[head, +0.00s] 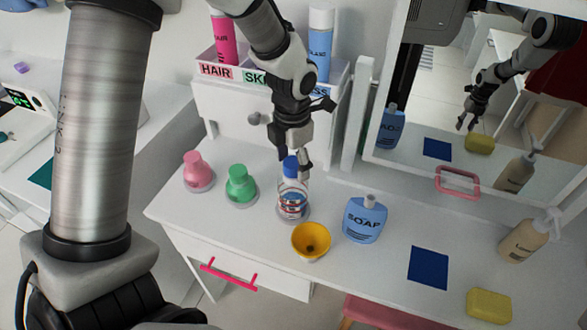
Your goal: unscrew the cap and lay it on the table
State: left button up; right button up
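A clear bottle (291,205) with red and blue bands stands on the white table (390,275). Its blue cap (291,167) shows at the top, directly below my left gripper (293,158). The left gripper points down with its fingers apart. One fingertip is close beside the cap's right side; the other finger is up and to the left. I cannot tell whether either finger touches the cap. The cap looks seated on the bottle's neck. My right gripper is not in view.
A pink bottle (198,172) and a green bottle (240,185) stand left of the clear bottle. A yellow bowl (312,241) and a blue soap bottle (364,220) stand close in front and to the right. A blue square (429,268) and yellow soap (489,305) lie farther right. A mirror (500,70) stands behind.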

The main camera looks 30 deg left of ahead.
pick_arm(q)
jog(key=shift+c, duration=0.4)
jog(key=shift+r+m+p, duration=0.15)
jog(key=shift+m+p, duration=0.25)
jog(key=shift+m, duration=0.1)
jog(key=m+p, duration=0.2)
jog(key=m, duration=0.1)
jog(key=shift+r, duration=0.1)
jog(key=m+p, duration=0.1)
jog(key=m, duration=0.2)
jog(key=m+p, duration=0.3)
jog(key=m, duration=0.3)
jog(key=shift+m+p, duration=0.3)
jog(key=m+p, duration=0.1)
jog(key=m, duration=0.1)
jog(key=shift+m, duration=0.8)
jog(key=shift+f, duration=0.25)
